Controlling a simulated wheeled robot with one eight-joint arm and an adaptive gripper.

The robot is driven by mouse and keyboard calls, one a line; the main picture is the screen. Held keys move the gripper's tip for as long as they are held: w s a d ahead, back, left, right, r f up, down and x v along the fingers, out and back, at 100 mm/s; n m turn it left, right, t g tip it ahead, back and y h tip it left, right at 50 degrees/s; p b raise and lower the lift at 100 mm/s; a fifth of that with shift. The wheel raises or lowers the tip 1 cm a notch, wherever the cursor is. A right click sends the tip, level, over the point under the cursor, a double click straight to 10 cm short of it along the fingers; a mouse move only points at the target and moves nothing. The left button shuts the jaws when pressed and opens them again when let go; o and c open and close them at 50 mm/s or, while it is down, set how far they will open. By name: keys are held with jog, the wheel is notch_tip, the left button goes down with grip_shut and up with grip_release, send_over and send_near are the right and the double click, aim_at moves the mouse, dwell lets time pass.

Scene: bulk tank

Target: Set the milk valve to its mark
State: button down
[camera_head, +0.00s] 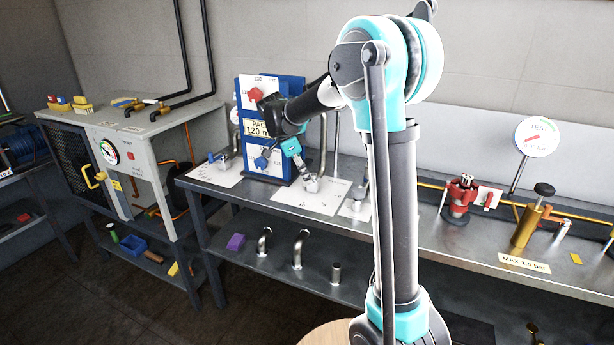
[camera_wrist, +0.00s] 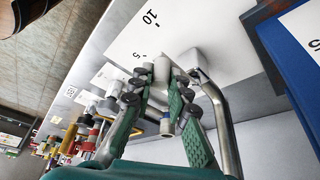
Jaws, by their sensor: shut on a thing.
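The milk valve appears to be the metal valve (camera_head: 311,183) on the white marked plate (camera_head: 322,195) at the middle of the bench; its name is not readable. In the wrist view, a pale block-like valve part (camera_wrist: 197,57) stands on the plate (camera_wrist: 140,38), which carries the numbers 5 and 10. My gripper (camera_head: 297,156) reaches down to it from above. Its green fingers (camera_wrist: 164,92) are shut on a short grey cylindrical handle (camera_wrist: 162,70) between them. The fingers hide part of the handle, and I cannot tell which mark it points at.
A bent metal pipe (camera_wrist: 222,115) rises close beside the fingers. A blue panel (camera_head: 289,86) with red and blue knobs stands behind. A small blue-handled valve (camera_head: 215,158) is to the left. Red and brass fittings (camera_head: 459,196) stand farther right on the bench.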

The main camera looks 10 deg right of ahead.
dwell(0.3)
jog(key=c, duration=1.4)
grip_release()
jog(key=shift+c, duration=0.2)
jog(key=v, duration=1.2)
jog(key=s+d+f+n+y, duration=0.1)
jog(key=s+d+f+n, duration=0.2)
jog(key=s+f, duration=0.1)
jog(key=s+d+f+n+t+y, duration=0.1)
jog(key=s+d+f+n, duration=0.2)
jog(key=s+d+f, duration=0.1)
jog(key=s+d+f+n+y, duration=0.1)
jog(key=s+d+f+n, duration=0.2)
jog(key=s+d+f, duration=0.1)
jog(key=shift+s+f+t, duration=0.1)
jog(key=shift+f+t, duration=0.2)
jog(key=s+d+f+n+t+y, duration=0.1)
jog(key=s+d+f+n, duration=0.3)
jog(key=s+f+n, duration=0.4)
jog(key=s+f+t, duration=0.1)
jog(key=s+f, duration=0.2)
jog(key=s, duration=0.3)
jog(key=shift+s+f+y, duration=0.3)
jog(key=shift+s, duration=0.1)
